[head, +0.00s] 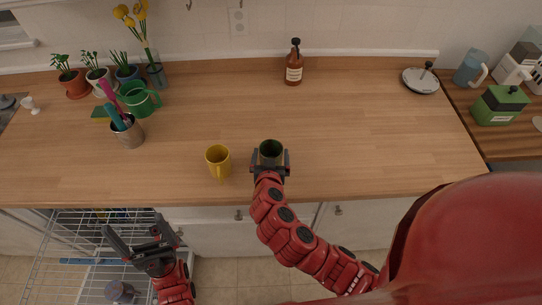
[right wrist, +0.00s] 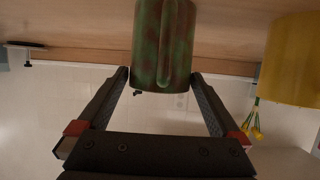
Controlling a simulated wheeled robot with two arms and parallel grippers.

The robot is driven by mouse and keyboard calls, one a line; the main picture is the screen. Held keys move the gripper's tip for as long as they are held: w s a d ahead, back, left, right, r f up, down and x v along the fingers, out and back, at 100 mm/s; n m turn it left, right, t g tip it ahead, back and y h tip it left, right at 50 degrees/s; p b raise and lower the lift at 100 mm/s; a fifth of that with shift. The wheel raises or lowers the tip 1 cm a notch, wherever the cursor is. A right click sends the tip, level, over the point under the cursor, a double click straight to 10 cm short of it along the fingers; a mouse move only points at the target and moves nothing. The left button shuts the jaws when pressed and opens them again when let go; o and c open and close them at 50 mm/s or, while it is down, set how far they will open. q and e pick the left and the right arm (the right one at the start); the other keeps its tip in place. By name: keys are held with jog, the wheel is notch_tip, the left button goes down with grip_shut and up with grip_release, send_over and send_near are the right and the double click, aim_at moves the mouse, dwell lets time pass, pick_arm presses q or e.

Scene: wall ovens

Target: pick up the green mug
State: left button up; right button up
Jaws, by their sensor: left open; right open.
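The green mug (head: 271,150) stands on the wooden counter near its front edge. In the right wrist view the mug (right wrist: 150,45) is mottled green and brown, with its handle (right wrist: 172,45) towards the camera. My right gripper (head: 271,162) is open at the mug, with a finger to each side of it. In the right wrist view the right gripper (right wrist: 162,78) shows a gap between the fingers and the mug's sides. My left gripper (head: 137,238) is open and empty, in front of the counter and over a wire rack.
A yellow mug (head: 218,162) stands just left of the green mug and also shows in the right wrist view (right wrist: 293,60). A green watering can (head: 139,100), a utensil cup (head: 128,133) and potted plants stand further left. A brown bottle (head: 294,66) is at the back. The counter's right half is mostly clear.

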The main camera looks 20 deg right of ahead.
jog(key=shift+w+d+f, duration=0.25)
jog(key=shift+w+f, duration=0.05)
jog(key=shift+w, duration=0.3)
jog(key=c, duration=1.3)
jog(key=shift+c, duration=0.2)
jog(key=shift+r, duration=0.1)
